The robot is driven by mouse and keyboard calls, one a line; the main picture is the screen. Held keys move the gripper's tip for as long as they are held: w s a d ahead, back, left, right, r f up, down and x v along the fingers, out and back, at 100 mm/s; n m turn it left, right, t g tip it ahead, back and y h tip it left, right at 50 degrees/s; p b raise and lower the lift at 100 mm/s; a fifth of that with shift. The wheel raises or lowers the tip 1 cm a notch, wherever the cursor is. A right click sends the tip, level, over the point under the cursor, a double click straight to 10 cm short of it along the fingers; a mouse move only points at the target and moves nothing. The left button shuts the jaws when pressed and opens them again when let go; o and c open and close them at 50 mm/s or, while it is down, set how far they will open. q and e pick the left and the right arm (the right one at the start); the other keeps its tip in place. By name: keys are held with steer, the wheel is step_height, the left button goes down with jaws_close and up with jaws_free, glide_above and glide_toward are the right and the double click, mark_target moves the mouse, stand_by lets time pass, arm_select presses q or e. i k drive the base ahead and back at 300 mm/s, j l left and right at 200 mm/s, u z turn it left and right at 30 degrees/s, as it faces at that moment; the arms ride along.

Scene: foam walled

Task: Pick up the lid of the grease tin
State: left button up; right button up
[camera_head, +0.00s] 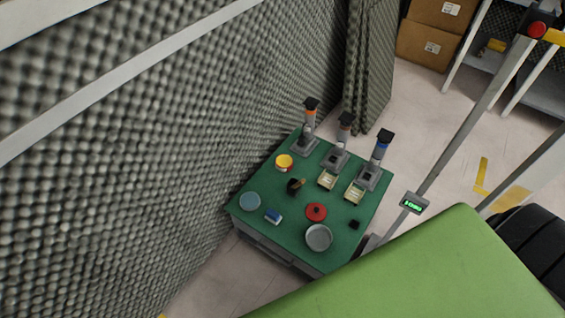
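Neither of my grippers is in view. A small yellow-orange tin (284,162) with a pale top stands near the left edge of a green-topped table (283,227). A red round piece with a dark centre (316,211) lies near the table's middle front. A grey round dish or disc (318,237) lies just in front of it, and a blue-grey disc (250,201) lies at the left corner. At this size I cannot tell for sure which of these is the grease tin or its lid.
Three grey stands (368,177) line the table's back right, with small yellowish trays (354,192) before them. A blue-white block (273,216) and dark holder (295,187) lie between. Grey foam wall (170,130) borders the left. A green surface (440,270) fills the foreground.

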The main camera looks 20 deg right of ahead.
mark_target(316, 212)
steer(key=z, duration=1.15)
